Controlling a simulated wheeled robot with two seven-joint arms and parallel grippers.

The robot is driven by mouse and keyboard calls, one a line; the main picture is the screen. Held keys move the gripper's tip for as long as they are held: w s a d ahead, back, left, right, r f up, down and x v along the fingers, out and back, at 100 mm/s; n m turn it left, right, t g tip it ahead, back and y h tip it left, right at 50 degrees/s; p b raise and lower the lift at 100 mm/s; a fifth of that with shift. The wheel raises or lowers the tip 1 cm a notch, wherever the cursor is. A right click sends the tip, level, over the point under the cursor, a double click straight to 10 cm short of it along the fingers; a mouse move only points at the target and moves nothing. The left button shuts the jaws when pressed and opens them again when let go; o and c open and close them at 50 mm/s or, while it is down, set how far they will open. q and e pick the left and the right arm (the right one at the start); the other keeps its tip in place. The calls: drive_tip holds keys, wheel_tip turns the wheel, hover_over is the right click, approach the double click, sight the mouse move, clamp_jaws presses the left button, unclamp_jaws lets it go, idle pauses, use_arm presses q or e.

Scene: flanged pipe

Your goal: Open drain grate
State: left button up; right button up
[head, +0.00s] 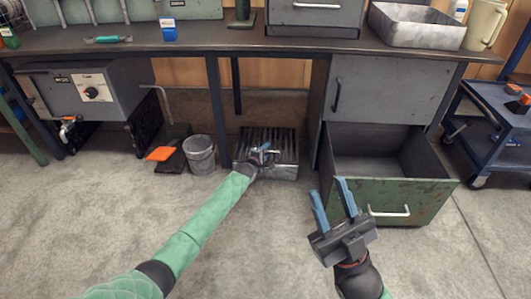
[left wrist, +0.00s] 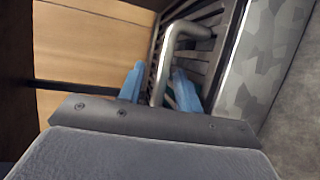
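The drain grate (head: 284,140), a panel of dark slats in a grey metal frame, sits low under the workbench in the head view. In the left wrist view the grate (left wrist: 208,50) shows behind a bent round metal handle (left wrist: 185,29). My left gripper (head: 264,151) is at the grate's front middle. In the left wrist view its blue fingers (left wrist: 158,69) stand apart on either side of the handle's near leg, with small gaps visible. My right gripper (head: 328,187) is open and empty, in front of the green drawer.
A grey bucket (head: 200,155) stands just left of the grate. An open green drawer (head: 405,195) juts out at right. The workbench (head: 200,39) hangs above, with legs beside the grate. The near floor (head: 240,245) is clear.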

use_arm(q)
clamp_jaws()
